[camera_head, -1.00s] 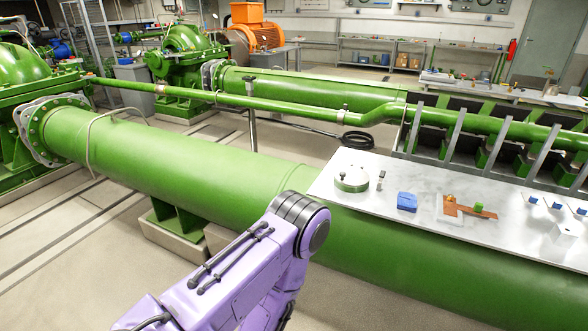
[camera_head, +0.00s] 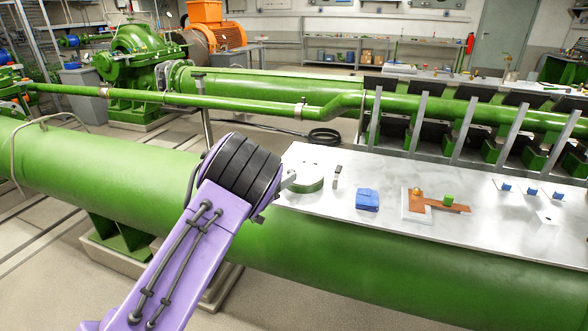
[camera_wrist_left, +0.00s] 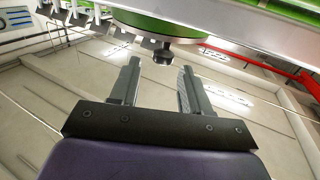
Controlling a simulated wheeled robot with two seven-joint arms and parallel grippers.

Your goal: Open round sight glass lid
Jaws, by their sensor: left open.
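The round sight glass (camera_head: 308,185), a low green drum with a pale top, stands at the left end of the white table. In the left wrist view a round green body with a metal rim (camera_wrist_left: 160,28) and a small dark knob (camera_wrist_left: 163,55) below it shows at the top; it looks like the same sight glass. My left arm reaches up just left of it in the head view, its wrist hiding most of the gripper. In the left wrist view my left gripper (camera_wrist_left: 159,72) is open and empty, its fingertips apart from the knob. My right gripper is not in view.
On the white table (camera_head: 400,241) are a small dark upright piece (camera_head: 337,176), a blue block (camera_head: 367,199), a brown part on a white plate (camera_head: 437,204) and small blue-topped pieces at the right. A large green pipe (camera_head: 330,240) runs along its front.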

